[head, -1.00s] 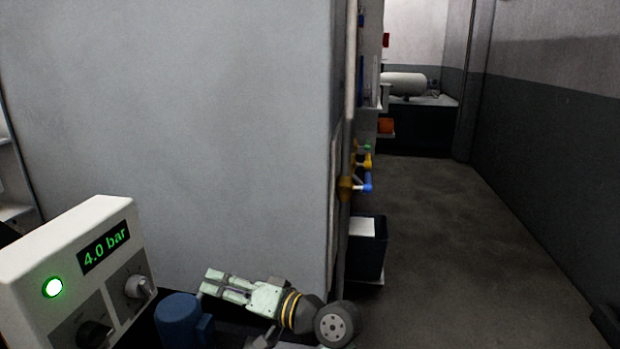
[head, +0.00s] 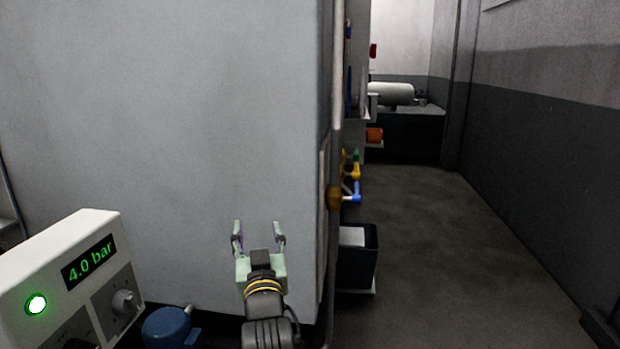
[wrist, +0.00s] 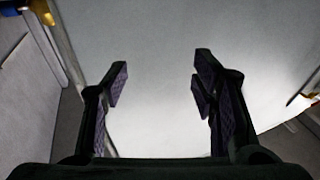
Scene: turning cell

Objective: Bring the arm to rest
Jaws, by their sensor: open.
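My gripper (head: 259,236) is pale green with yellow bands behind it on my wrist. In the head view it stands upright at the lower middle, in front of the big grey wall panel (head: 170,120). Its two fingers are spread apart with nothing between them. In the wrist view the dark fingers of my gripper (wrist: 160,85) are wide apart, and only the pale panel (wrist: 155,35) shows between them. I cannot tell how far the fingertips are from the panel.
A control box (head: 60,270) with a green lamp reads "4.0 bar" at lower left, beside a blue cylinder (head: 168,328). Coloured valves (head: 350,190) and a dark bin (head: 357,265) stand just past the panel's right edge. The floor aisle (head: 450,250) on the right is clear.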

